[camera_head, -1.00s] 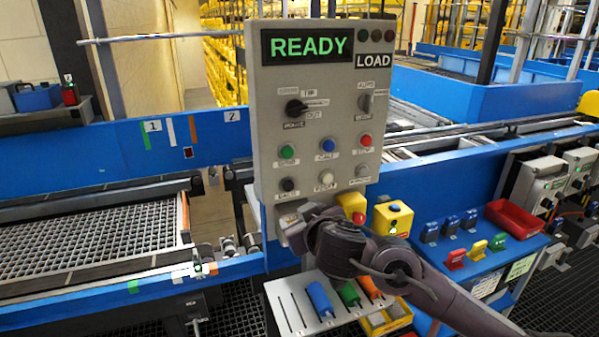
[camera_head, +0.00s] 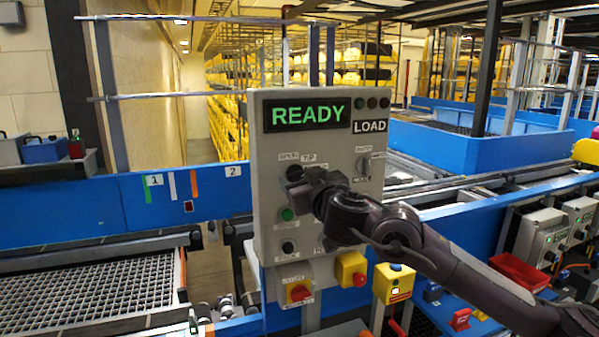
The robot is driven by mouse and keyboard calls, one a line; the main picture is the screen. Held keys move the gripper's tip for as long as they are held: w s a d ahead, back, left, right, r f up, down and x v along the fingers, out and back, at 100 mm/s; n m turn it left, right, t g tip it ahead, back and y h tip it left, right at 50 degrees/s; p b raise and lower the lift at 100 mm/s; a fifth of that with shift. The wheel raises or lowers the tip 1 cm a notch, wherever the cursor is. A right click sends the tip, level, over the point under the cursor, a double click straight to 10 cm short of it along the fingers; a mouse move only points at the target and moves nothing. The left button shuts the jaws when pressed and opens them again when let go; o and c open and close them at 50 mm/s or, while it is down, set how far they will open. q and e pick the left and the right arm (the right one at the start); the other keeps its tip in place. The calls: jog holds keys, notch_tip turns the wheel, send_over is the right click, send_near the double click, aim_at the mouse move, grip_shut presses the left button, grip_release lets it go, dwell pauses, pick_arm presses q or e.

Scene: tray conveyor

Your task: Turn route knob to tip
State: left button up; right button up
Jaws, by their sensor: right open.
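The grey control panel (camera_head: 268,140) stands in the middle of the head view, with a green READY display and a LOAD sign. The dark route knob (camera_head: 293,173) is on its upper left part, mostly hidden by my right gripper. The TIP label (camera_head: 308,158) shows just above and right of the knob. My right gripper (camera_head: 303,184) is open, at the knob in front of the panel. I cannot tell whether its fingers touch the knob, and the knob's pointer is hidden. My left gripper is not in view.
The mode knob (camera_head: 363,165) is on the panel's right side, close to my right wrist. A green button (camera_head: 287,214) and a black button (camera_head: 288,247) show below the gripper. A red rotary switch (camera_head: 300,293) and yellow boxes (camera_head: 350,267) sit under the panel.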

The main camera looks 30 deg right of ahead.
aim_at(297, 175)
jog(key=shift+x, duration=1.2)
jog(key=c, duration=1)
